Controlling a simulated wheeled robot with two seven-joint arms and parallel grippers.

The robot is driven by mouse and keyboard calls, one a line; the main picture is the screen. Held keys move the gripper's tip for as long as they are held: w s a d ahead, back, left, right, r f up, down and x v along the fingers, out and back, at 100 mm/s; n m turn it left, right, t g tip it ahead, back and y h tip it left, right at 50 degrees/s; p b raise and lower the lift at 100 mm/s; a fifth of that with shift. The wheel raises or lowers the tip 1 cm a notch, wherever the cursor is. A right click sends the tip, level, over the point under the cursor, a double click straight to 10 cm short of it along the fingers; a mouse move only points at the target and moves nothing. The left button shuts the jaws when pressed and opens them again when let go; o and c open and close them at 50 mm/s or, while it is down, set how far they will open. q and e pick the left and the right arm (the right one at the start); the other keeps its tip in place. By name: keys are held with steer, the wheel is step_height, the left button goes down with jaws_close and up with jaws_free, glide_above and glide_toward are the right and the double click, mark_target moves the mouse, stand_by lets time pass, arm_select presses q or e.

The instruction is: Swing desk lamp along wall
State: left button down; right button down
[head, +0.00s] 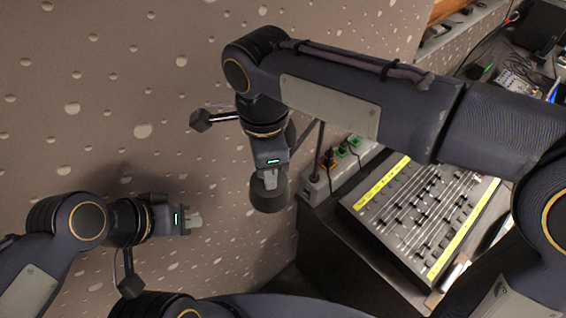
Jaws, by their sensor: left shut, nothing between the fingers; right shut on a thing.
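The desk lamp's dark round head (268,196) hangs left of the desk's corner, over the speckled surface. A thin dark lamp arm (314,155) shows behind my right arm; its joint with the head is hidden. My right gripper (270,180) is shut on the lamp head, with its light fingers against the head's upper side. My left gripper (196,222) is shut and empty at the lower left, well apart from the lamp.
A fader console (425,210) with yellow label strips lies on the dark desk (345,250). A power strip (340,170) with orange and green plugs stands behind it. Cables and electronics (520,75) fill the upper right. The speckled surface (140,90) at the left is bare.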

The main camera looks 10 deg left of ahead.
steer(key=shift+w+a+m, duration=0.25)
steer(key=shift+a+m, duration=0.15)
steer(key=shift+a, duration=0.15)
steer(key=c, duration=1.1)
jaws_free()
steer(key=shift+r, duration=3.9)
